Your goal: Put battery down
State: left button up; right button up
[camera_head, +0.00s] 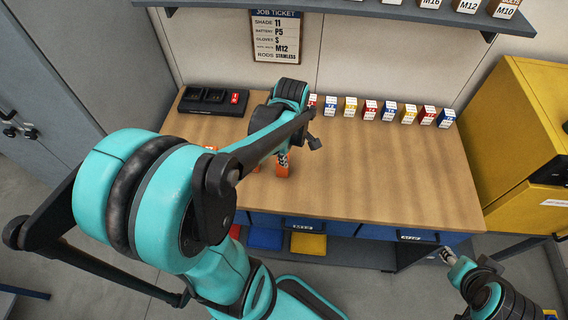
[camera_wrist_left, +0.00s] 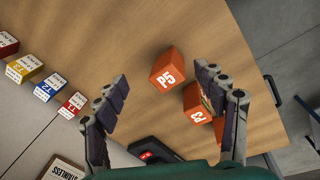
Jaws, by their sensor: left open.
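The orange battery marked P5 (camera_wrist_left: 167,70) stands on the wooden workbench (camera_wrist_left: 215,25), between and beyond my left fingertips in the left wrist view, with nothing gripping it. My left gripper (camera_wrist_left: 161,76) is open and empty. In the head view, an orange battery (camera_head: 283,166) stands on the bench just below my left gripper (camera_head: 301,146), which my arm partly hides.
A black charger (camera_head: 213,101) sits at the back left of the bench. Several small coloured boxes (camera_head: 370,110) line the back edge. A job ticket (camera_head: 277,36) on the wall reads battery P5. A yellow cabinet (camera_head: 510,130) stands right. The bench's middle right is clear.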

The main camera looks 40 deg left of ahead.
pick_arm(q)
jog(key=a+f+n, duration=0.2)
jog(key=a+f+n+g, duration=0.1)
jog(key=a+n, duration=0.1)
jog(key=n, duration=0.1)
jog(key=shift+a+f+h, duration=0.1)
jog(key=shift+f+h, duration=0.2)
jog(key=shift+f, duration=0.1)
jog(key=shift+a+f+n+g, duration=0.15)
jog(key=shift+f+n+g, duration=0.15)
jog(key=f, duration=0.2)
jog(key=f+b, duration=0.1)
jog(key=f, duration=0.2)
jog(key=f+b, duration=0.1)
jog(key=f, duration=0.1)
jog(key=shift+w+f, duration=0.25)
jog(key=shift+w, duration=0.05)
grip_shut()
jog(key=shift+r, duration=0.15)
